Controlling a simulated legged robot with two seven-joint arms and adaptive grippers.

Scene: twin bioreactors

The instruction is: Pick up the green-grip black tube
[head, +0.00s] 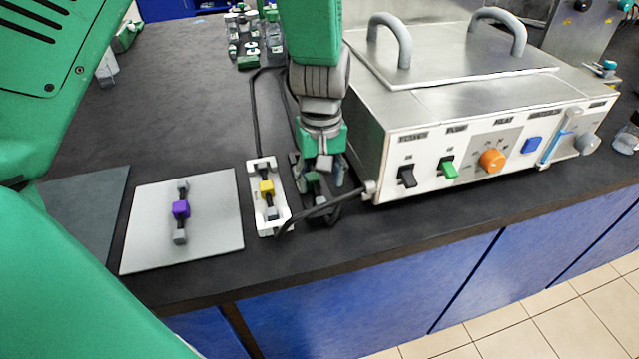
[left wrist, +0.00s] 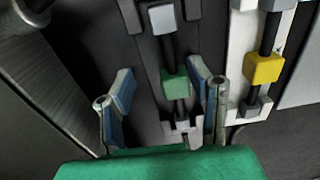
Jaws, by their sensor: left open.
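The black tube with the green grip (left wrist: 174,85) lies in a dark holder and has grey end blocks. In the head view it is mostly hidden beneath my gripper, with a bit of green (head: 313,183) showing. My left gripper (head: 319,172) points down right above it. In the left wrist view the blue-padded fingers of that gripper (left wrist: 163,84) are open, one on each side of the green grip, with visible gaps. Nothing is held. My right gripper is not in view.
A yellow-grip tube (head: 266,188) in a white holder (head: 256,222) lies close to the left. A purple-grip tube (head: 180,209) lies on a light grey mat (head: 145,225). A steel control box (head: 440,130) stands close to the right. A black cable (head: 325,206) crosses nearby.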

